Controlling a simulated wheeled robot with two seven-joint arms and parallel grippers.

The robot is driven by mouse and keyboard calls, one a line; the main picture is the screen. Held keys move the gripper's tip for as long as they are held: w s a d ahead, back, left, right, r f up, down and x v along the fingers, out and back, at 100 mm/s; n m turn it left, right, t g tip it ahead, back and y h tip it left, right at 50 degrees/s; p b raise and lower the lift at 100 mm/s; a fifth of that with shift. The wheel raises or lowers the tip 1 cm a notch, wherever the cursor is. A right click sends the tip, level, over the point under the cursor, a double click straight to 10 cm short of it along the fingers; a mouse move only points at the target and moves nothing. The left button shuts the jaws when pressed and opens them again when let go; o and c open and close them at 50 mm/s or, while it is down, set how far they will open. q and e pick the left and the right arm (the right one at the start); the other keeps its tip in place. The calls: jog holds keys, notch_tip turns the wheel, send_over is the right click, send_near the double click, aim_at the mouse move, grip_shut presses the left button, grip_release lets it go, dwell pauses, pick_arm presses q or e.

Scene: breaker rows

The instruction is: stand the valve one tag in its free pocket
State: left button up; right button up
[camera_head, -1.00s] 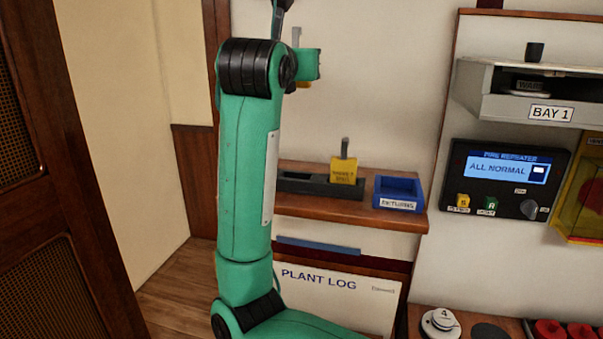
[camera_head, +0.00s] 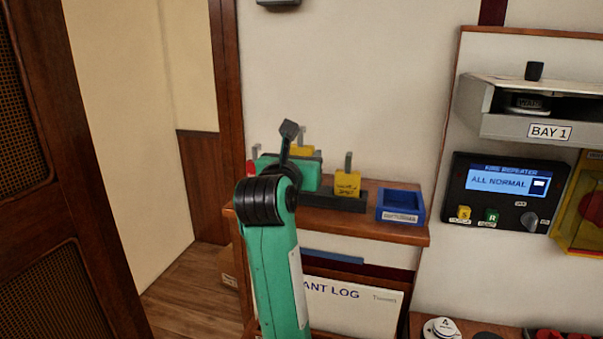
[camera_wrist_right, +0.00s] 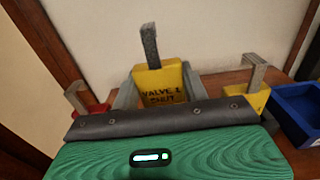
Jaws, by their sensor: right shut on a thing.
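The valve one tag, a yellow plate with a grey hook, shows in the right wrist view (camera_wrist_right: 160,82), lettered "VALVE 1 SHUT". In the head view only its top (camera_head: 302,150) shows above my right gripper (camera_head: 305,168). That gripper is shut on the tag, and the tag looks upright. My left gripper is out of view.
Another yellow tag (camera_head: 347,185) stands in the rack to the right. A red tag (camera_wrist_right: 90,102) stands on the left. A blue returns tray (camera_head: 401,204) sits at the right on the wooden shelf (camera_head: 405,233). The wall rises close behind.

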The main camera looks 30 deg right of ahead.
jog(key=shift+f+p, duration=0.3)
jog(key=shift+f, duration=1.55)
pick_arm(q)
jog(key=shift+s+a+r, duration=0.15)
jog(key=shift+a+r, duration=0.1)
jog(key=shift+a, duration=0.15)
pick_arm(e)
jog(key=shift+f, duration=0.1)
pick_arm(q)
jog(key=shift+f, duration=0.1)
pick_arm(e)
jog(key=shift+f, duration=0.25)
jog(key=o, duration=1)
jog(key=shift+r, duration=0.1)
